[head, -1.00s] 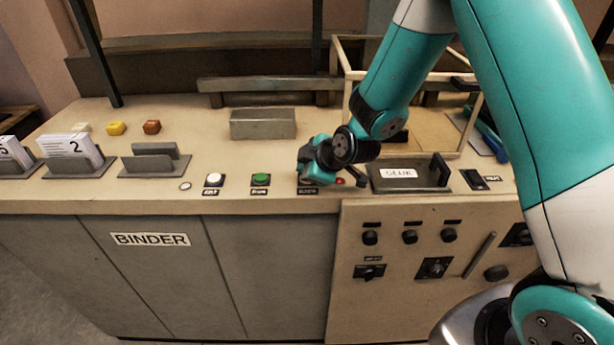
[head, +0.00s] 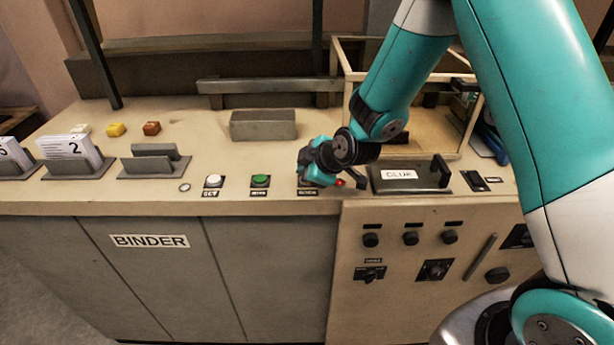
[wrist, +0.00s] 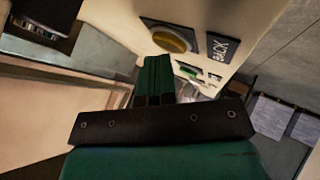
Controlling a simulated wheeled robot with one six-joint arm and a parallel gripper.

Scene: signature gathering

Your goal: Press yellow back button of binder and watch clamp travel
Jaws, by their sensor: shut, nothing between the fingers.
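The binder (head: 150,241) is a long cream-topped machine with grey doors. In the head view my gripper (head: 312,170) is low over the BACK plate, right of the green button (head: 260,181). A grey block (head: 263,124) sits behind the buttons; I cannot tell whether it is the clamp.
A white button (head: 213,181) is left of the green one. A small red light (head: 340,183) and the GLUE lid (head: 410,176) are close on the right. A framed box (head: 475,125) stands behind. Grey holders (head: 155,163) line the left side.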

